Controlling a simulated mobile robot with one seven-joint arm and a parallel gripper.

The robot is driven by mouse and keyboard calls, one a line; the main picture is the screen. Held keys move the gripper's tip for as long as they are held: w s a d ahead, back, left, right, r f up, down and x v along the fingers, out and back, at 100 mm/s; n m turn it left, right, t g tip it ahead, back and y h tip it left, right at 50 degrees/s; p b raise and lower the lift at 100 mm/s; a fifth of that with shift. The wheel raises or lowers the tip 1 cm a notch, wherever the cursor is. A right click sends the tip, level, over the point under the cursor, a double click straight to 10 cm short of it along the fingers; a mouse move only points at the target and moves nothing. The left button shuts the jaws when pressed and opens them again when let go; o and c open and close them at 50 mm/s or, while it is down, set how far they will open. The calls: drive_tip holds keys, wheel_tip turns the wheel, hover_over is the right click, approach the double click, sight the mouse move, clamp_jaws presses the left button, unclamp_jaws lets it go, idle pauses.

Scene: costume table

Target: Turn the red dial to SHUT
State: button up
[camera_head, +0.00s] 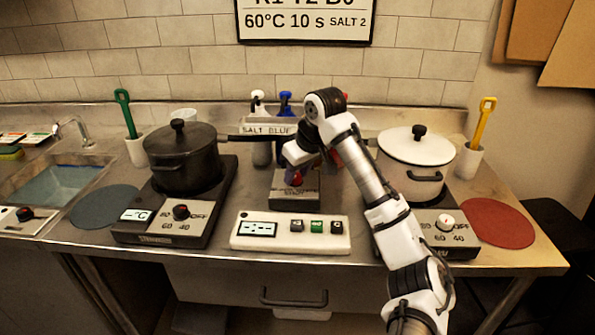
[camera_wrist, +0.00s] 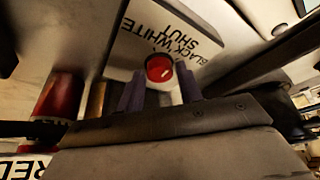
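The red dial (camera_wrist: 159,68) is a round red knob with a dark rim on a light panel. The panel (camera_wrist: 150,40) reads BLACK, WHITE and SHUT, upside down in the wrist view. I cannot tell which word the dial points to. My gripper (camera_wrist: 160,88) is open, with its two dark purple fingers apart, one on each side of the dial's near edge. Contact with the dial is not clear. In the head view my gripper (camera_head: 294,176) points down over the grey dial box (camera_head: 307,199) at mid-table, and the dial is mostly hidden there.
A black pot (camera_head: 180,160) on a left hotplate and a white pot (camera_head: 415,165) on a right one flank the box. A control panel (camera_head: 265,232) with buttons lies in front. A SALT and BLUE bottle rack (camera_head: 266,129) stands behind. A red bottle (camera_wrist: 58,100) is close left in the wrist view.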

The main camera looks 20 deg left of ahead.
drive_tip(key=shift+o, duration=1.1)
drive_tip(key=shift+r, duration=0.15)
drive_tip(key=b+v, duration=0.1)
drive_tip(key=v, duration=1.2)
drive_tip(key=shift+d+r, duration=0.2)
